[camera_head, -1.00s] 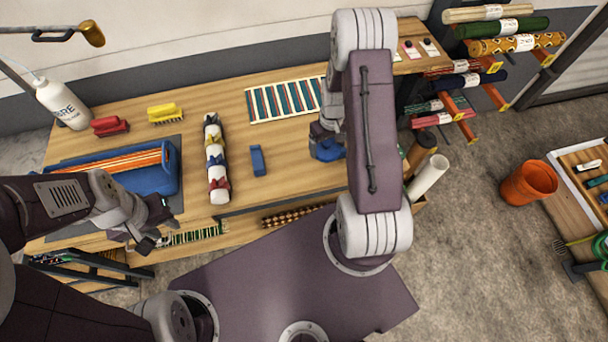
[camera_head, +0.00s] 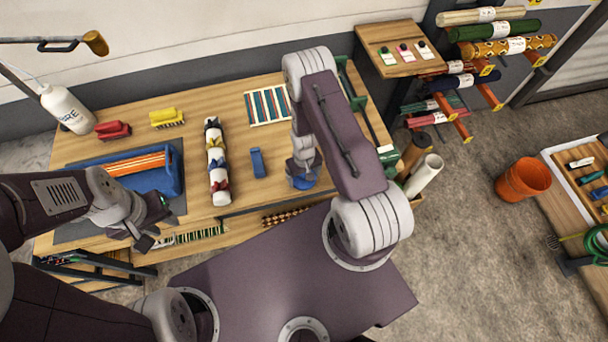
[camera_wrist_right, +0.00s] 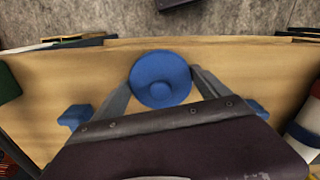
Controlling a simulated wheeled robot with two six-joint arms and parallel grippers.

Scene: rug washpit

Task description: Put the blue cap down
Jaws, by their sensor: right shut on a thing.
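The blue cap (camera_head: 302,183) is at my right gripper (camera_head: 303,176), over the right part of the wooden workbench near its front edge. In the right wrist view the round cap (camera_wrist_right: 160,78) sits between the two fingers, and my right gripper (camera_wrist_right: 162,88) is shut on it. I cannot tell whether the cap touches the bench top. My left gripper (camera_head: 156,222) is at the bench's front left, apart from the cap, with its fingers spread and nothing seen between them.
A blue block (camera_head: 258,162) and a roll with coloured bows (camera_head: 217,165) lie left of the cap. A striped mat (camera_head: 268,105) lies behind. A blue tray (camera_head: 172,170), red brush (camera_head: 112,130), yellow brush (camera_head: 166,117) and white bottle (camera_head: 66,108) are further left. Bare wood surrounds the block.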

